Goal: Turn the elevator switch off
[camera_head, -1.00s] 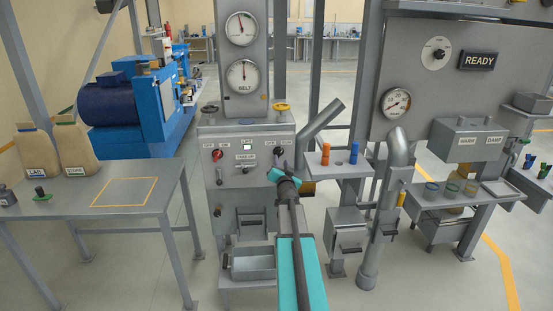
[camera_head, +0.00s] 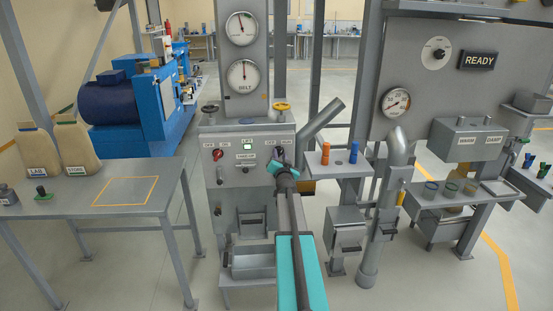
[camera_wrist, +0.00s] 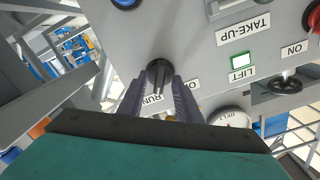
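The grey control panel (camera_head: 248,145) carries a red switch knob (camera_head: 217,155) at left with OFF and ON labels, and a dark switch knob (camera_head: 279,152) at right with a RUN label. A LIFT label and a lit green lamp (camera_head: 247,147) sit between them. In the wrist view the panel appears upside down; the dark knob (camera_wrist: 158,72) is just beyond my gripper (camera_wrist: 159,84). Its two fingers are apart, one on each side of the knob; contact is not clear. The red knob (camera_wrist: 314,16) is at the right edge. No label plainly reads "elevator".
A slanted grey pipe (camera_head: 320,121) and a small shelf with an orange bottle (camera_head: 326,153) and a blue bottle (camera_head: 354,152) are close on the right. A table (camera_head: 150,170) stands at left.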

